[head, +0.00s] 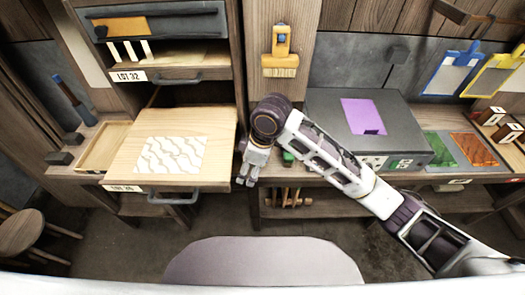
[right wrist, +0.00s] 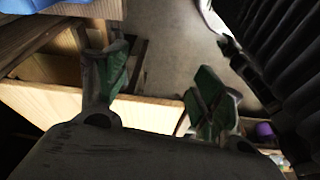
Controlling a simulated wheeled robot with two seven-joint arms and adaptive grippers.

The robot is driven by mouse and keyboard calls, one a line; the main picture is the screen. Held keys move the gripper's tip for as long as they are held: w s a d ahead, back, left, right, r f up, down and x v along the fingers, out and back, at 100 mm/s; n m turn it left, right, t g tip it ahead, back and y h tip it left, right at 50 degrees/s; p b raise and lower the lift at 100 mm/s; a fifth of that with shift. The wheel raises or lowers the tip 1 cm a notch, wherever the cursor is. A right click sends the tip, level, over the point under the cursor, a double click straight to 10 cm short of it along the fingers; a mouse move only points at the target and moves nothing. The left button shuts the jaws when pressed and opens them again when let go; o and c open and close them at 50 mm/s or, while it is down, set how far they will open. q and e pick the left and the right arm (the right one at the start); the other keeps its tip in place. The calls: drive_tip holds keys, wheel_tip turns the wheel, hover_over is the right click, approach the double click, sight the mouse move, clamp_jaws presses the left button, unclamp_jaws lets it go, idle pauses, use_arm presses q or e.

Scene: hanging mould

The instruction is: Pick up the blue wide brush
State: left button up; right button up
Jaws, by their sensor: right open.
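No brush that is clearly blue and wide can be made out. A wide brush (head: 281,55) with a yellow-orange handle hangs on the wooden post at the top centre. A blue-handled tool (head: 68,95) stands at the far left; I cannot tell if it is a brush. My right gripper (head: 247,181) is low in front of the gap between the left drawer and the right bench, well below the hanging brush. In the right wrist view its green-padded fingers (right wrist: 160,85) are apart with nothing between them. A blue patch (right wrist: 45,6) is cut off at that view's top left.
An open drawer unit with a patterned sheet (head: 170,154) stands left of the gripper. A dark box (head: 400,118) with a purple sheet (head: 363,116) sits on the right bench behind my arm. Blue (head: 452,73) and yellow (head: 493,75) clipboards hang at right. A stool (head: 25,230) stands lower left.

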drive_tip(key=shift+w+d+r+n+g+h, duration=0.3)
drive_tip(key=shift+w+d+r+n+h, duration=0.7)
drive_tip(key=shift+w+d+r+h, duration=0.7)
drive_tip(key=shift+w+d, duration=0.15)
drive_tip(key=shift+w, duration=0.1)
